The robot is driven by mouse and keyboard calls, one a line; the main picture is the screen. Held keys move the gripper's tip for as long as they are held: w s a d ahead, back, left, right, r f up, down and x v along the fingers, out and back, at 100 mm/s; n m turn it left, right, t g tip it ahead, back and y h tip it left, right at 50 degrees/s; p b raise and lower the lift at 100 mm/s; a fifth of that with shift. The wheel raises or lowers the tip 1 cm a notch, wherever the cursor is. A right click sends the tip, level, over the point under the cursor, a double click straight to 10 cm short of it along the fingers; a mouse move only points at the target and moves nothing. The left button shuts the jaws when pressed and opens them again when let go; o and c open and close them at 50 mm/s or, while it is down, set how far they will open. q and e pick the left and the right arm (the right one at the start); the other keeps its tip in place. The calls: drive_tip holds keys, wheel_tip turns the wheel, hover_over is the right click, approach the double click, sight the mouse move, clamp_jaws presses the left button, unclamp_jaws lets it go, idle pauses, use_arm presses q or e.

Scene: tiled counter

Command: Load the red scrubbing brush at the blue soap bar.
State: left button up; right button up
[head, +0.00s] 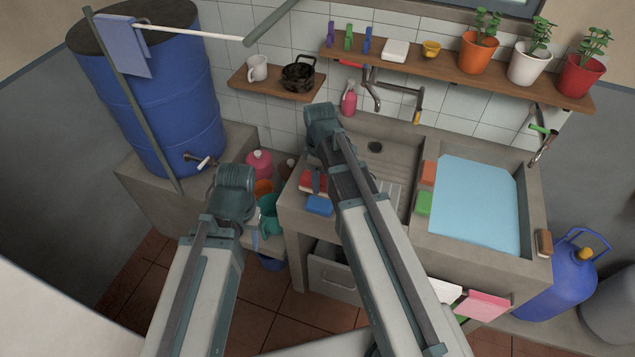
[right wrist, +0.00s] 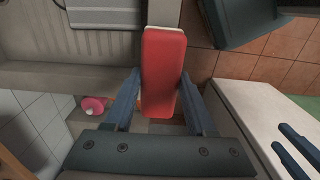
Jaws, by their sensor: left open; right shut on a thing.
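The red scrubbing brush (head: 308,184) is in my right gripper (head: 317,182), at the left end of the stone counter. In the right wrist view the brush's long red block (right wrist: 163,70) lies between the two fingers (right wrist: 160,105), with a pale edge showing at its far end. The blue soap bar (head: 320,205) lies on the counter's front left corner, just in front of the brush in the head view and apart from it. The soap is not seen in the right wrist view. My left gripper's fingers (right wrist: 297,150) show apart and empty at the right wrist view's lower right.
Orange (head: 428,172) and green (head: 424,203) bars lie on the ledge beside the water-filled basin (head: 535,215). A ribbed washboard sink (head: 392,190) is behind my right arm. A brown-topped brush (head: 545,243) sits at the basin's right corner. Bottles and buckets stand left of the counter.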

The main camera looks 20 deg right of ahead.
wheel_tip(320, 180, down, 6)
drive_tip(key=b, duration=0.6)
drive_tip(key=shift+s+f+b, duration=0.15)
drive_tip(key=shift+f+b, duration=0.4)
idle(2.1)
wheel_tip(320, 180, up, 7)
drive_tip(key=p, duration=0.7)
drive_tip(key=shift+r, duration=0.1)
idle(0.3)
